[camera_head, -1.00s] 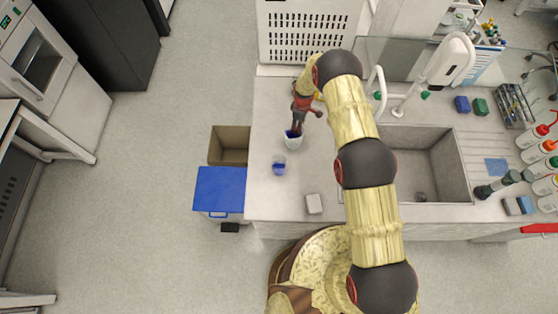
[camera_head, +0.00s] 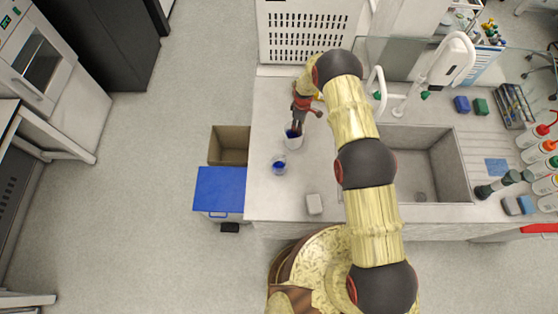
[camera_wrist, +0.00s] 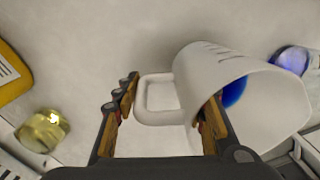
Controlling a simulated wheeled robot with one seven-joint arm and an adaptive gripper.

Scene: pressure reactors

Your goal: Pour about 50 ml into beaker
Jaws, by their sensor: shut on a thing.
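A white jug (camera_head: 293,141) with blue liquid inside is held by my gripper (camera_head: 297,124) over the left part of the counter. In the wrist view the jug (camera_wrist: 240,75) leans to the right, and its looped handle (camera_wrist: 158,80) lies between the fingers of my gripper (camera_wrist: 165,115). Blue liquid shows inside near its wall. A clear beaker (camera_head: 279,165) with some blue in it stands on the counter just in front of the jug. It also shows in the wrist view (camera_wrist: 291,60), beyond the jug's mouth. I cannot tell the exact liquid level.
A yellow container (camera_wrist: 12,75) and a small glass with yellow liquid (camera_wrist: 42,130) stand at the left in the wrist view. The sink (camera_head: 425,165) is to the right. An open box (camera_head: 229,145) and blue-lidded bin (camera_head: 219,190) stand left.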

